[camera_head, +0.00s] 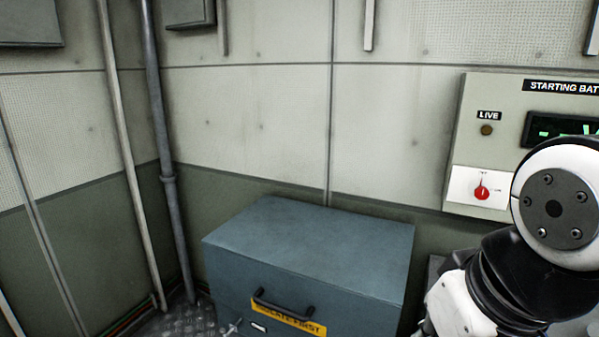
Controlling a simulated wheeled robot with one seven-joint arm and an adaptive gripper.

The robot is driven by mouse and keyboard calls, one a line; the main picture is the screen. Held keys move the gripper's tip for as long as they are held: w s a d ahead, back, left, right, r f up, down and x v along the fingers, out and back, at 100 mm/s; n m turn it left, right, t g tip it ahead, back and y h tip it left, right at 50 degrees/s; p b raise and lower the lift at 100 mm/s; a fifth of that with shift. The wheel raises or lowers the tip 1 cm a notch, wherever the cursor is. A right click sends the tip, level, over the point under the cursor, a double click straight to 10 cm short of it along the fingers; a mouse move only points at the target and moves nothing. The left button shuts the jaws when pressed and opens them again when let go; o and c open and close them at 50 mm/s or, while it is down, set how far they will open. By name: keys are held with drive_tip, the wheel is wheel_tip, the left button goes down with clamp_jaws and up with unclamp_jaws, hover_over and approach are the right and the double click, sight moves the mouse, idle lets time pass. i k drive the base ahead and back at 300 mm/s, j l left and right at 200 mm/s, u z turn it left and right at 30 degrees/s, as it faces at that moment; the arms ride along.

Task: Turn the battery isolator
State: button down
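The battery isolator is a small red rotary knob (482,192) on a white plate, low on the left of a pale wall panel (467,125) at the right. Its narrow tip points up towards a small label that is too small to read. Another small label sits to the right of the knob. My white and black arm stands in front of the panel's right side and hides part of it. The arm does not cover the knob. My gripper is not in view.
A blue-grey box (310,240) with a black handle (285,307) and a yellow "ISOLATE FIRST" label stands below, left of the panel. The panel has a dark "LIVE" lamp (487,130) and a green-lit display (552,129). Vertical pipes (158,130) run up the wall at left.

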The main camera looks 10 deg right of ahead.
sight(482, 193)
drive_tip(key=z, duration=0.9)
